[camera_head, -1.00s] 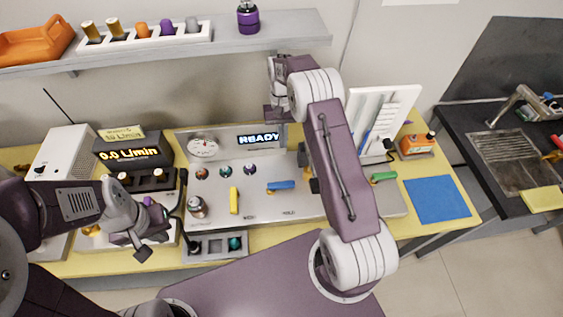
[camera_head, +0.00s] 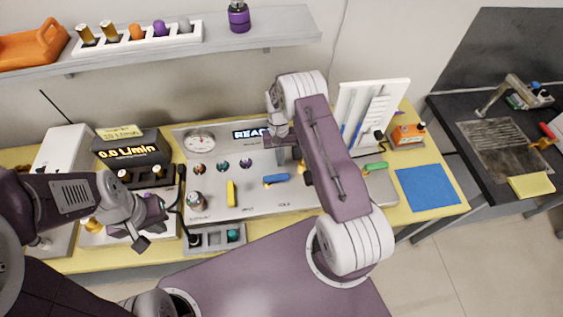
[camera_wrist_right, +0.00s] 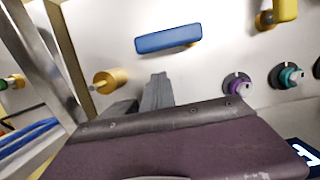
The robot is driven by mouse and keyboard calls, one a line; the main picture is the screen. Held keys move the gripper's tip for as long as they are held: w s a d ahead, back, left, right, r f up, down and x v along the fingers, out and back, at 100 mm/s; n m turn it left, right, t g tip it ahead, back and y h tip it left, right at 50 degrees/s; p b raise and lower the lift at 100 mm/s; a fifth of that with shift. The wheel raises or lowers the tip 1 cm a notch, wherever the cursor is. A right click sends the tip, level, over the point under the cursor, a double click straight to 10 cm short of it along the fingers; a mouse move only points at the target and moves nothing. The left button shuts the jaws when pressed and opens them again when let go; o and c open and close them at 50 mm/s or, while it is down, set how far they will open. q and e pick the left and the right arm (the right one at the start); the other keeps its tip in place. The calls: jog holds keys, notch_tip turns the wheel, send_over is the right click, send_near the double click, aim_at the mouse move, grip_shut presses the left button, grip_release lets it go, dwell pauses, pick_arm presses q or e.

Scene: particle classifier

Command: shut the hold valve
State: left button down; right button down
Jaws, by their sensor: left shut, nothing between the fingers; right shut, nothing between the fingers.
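The hold valve has a blue bar handle (camera_head: 276,179), lying about level on the grey panel. A label under it seems to read HOLD. The handle also shows in the right wrist view (camera_wrist_right: 168,39), a little beyond my fingertips. My right gripper (camera_wrist_right: 156,90) is shut and empty, apart from the handle. In the head view the right gripper (camera_head: 286,152) is over the panel just above the handle, partly hidden by its own arm. My left gripper (camera_head: 143,242) is shut and empty, low at the left near the bench's front edge.
A yellow handle (camera_head: 231,193) stands upright left of the blue one; a green handle (camera_head: 375,166) lies to the right. A gold knob (camera_wrist_right: 108,80) and a purple knob (camera_wrist_right: 238,84) flank my right fingertips. A small grey tray (camera_head: 205,240) sits at the front.

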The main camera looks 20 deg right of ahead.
aim_at(277, 179)
jog(key=shift+s+a+r+p, duration=0.2)
jog(key=shift+s+r+p, duration=0.1)
jog(key=shift+s, duration=0.35)
jog(key=shift+s+a+f, duration=0.15)
jog(key=shift+s+a, duration=0.05)
jog(key=shift+s, duration=0.45)
pick_arm(q)
jog(key=shift+r, duration=0.85)
pick_arm(e)
jog(key=shift+f, duration=0.1)
